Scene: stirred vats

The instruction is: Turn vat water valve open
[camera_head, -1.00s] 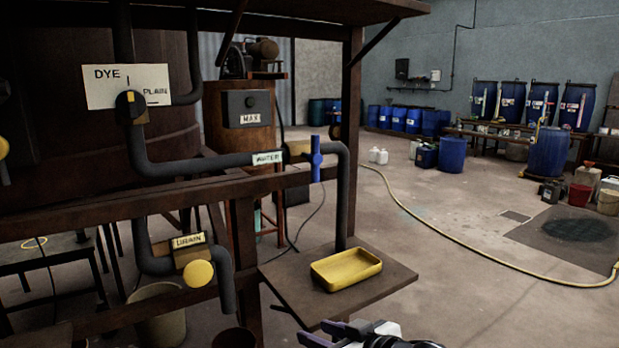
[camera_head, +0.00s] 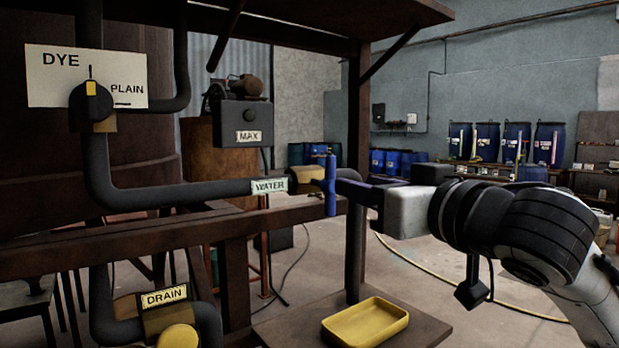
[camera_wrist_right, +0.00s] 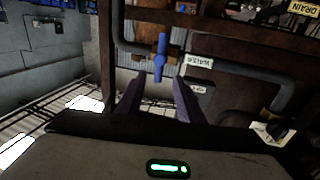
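The blue water valve handle (camera_head: 330,188) stands upright on the dark pipe, just right of the white WATER label (camera_head: 270,186). My right gripper (camera_head: 352,190) comes from the right with its fingertips close to the handle. In the right wrist view the blue handle (camera_wrist_right: 160,58) shows just past the gap between the two purple fingers (camera_wrist_right: 158,90). The fingers are apart with nothing held between them. I cannot tell whether a fingertip touches the handle. My left gripper is not in view.
A DYE/PLAIN knob (camera_head: 91,100) and a DRAIN valve (camera_head: 178,336) are on the left pipes. A wooden rail (camera_head: 150,238) runs below the water pipe. A yellow tray (camera_head: 365,322) sits on a low shelf. A MAX control box (camera_head: 243,122) stands behind.

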